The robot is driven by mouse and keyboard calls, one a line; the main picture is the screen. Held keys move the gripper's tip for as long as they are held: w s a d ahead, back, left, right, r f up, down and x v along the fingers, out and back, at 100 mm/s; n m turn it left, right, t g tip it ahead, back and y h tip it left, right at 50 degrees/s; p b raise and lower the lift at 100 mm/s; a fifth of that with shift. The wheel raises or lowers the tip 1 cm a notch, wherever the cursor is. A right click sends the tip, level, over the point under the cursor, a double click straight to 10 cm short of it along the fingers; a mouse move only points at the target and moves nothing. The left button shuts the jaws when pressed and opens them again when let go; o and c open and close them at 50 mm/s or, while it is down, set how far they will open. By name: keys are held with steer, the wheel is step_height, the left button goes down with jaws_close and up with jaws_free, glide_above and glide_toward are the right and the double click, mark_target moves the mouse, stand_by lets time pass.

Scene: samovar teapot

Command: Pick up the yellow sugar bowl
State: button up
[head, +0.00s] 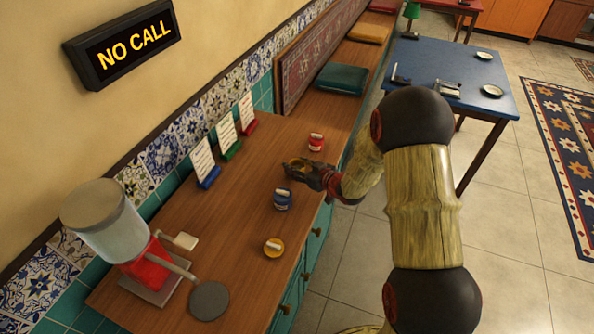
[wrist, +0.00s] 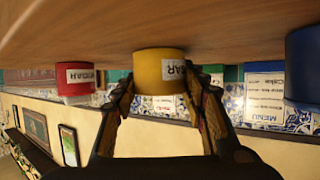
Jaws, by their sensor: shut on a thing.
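The yellow sugar bowl (wrist: 158,72) is between the two fingers of my gripper (wrist: 160,82) in the wrist view, which is upside down. Part of a label shows on the bowl's side. The fingers are shut on its sides. Its base is at or very near the wooden counter; I cannot tell if there is a gap. In the head view my gripper (head: 297,165) is low over the counter, between the red and blue bowls, and mostly hides the yellow bowl.
A red bowl (head: 316,142) and a blue bowl (head: 282,199) stand on either side on the counter (head: 240,195). A small yellow round item (head: 273,248) lies nearer. Menu cards (head: 204,163) stand by the wall. A dispenser (head: 120,235) is at lower left.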

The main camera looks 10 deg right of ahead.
steer(key=c, duration=0.6)
steer(key=shift+c, duration=0.4)
steer(key=shift+r, duration=0.15)
steer(key=shift+r+p, duration=0.45)
steer(key=shift+r, duration=0.1)
step_height(320, 180, up, 3)
steer(key=shift+f+p, duration=0.2)
steer(key=shift+p, duration=0.6)
steer(key=s+r+p, duration=0.5)
steer(key=s+r, duration=0.4)
steer(key=s, duration=0.5)
